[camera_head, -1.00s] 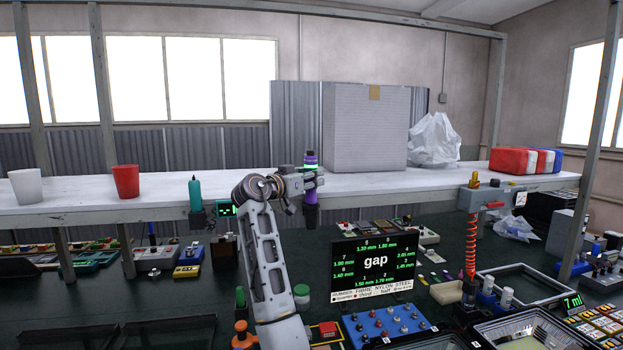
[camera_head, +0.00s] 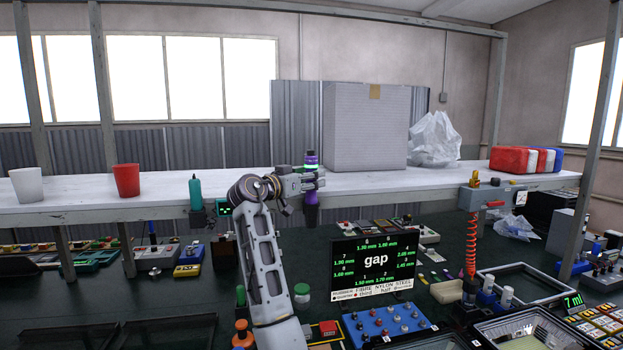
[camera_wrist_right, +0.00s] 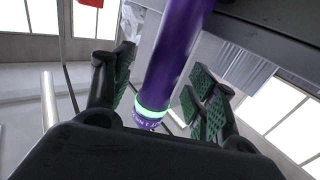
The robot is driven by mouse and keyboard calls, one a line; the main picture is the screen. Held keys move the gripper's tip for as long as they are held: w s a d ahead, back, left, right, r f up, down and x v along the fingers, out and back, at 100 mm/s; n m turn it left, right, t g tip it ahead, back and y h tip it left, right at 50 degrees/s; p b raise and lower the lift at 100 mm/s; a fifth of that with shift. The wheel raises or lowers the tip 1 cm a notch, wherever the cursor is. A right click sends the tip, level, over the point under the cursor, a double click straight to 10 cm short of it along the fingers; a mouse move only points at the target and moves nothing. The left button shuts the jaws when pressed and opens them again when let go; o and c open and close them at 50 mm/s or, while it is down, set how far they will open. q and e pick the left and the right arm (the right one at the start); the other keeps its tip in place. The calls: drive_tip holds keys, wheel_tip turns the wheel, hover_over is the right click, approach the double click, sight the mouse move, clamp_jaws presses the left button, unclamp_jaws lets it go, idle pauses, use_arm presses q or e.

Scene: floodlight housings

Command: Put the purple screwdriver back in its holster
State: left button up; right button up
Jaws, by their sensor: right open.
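The purple screwdriver (camera_head: 312,199) stands upright at the front edge of the white shelf, with a glowing green ring near its top. My right gripper (camera_head: 308,182) is at its middle. In the right wrist view the purple body (camera_wrist_right: 175,60) passes between two open green-padded fingers (camera_wrist_right: 160,92), with visible gaps at the sides. The screwdriver's far end at the top of that view is cut off. I cannot make out the holster, or whether the screwdriver is seated in it. My left gripper is not in view.
A teal tool (camera_head: 195,194) stands at the shelf edge to the left. The white shelf (camera_head: 210,182) carries a red cup (camera_head: 126,180), a white cup (camera_head: 27,185) and a large box (camera_head: 364,125). Below is a crowded bench with a "gap" display (camera_head: 375,262) and a red coiled hose (camera_head: 473,240).

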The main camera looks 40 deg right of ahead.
drive_tip(key=s+a, duration=0.2)
drive_tip(key=a, duration=0.8)
drive_tip(key=shift+a, duration=0.4)
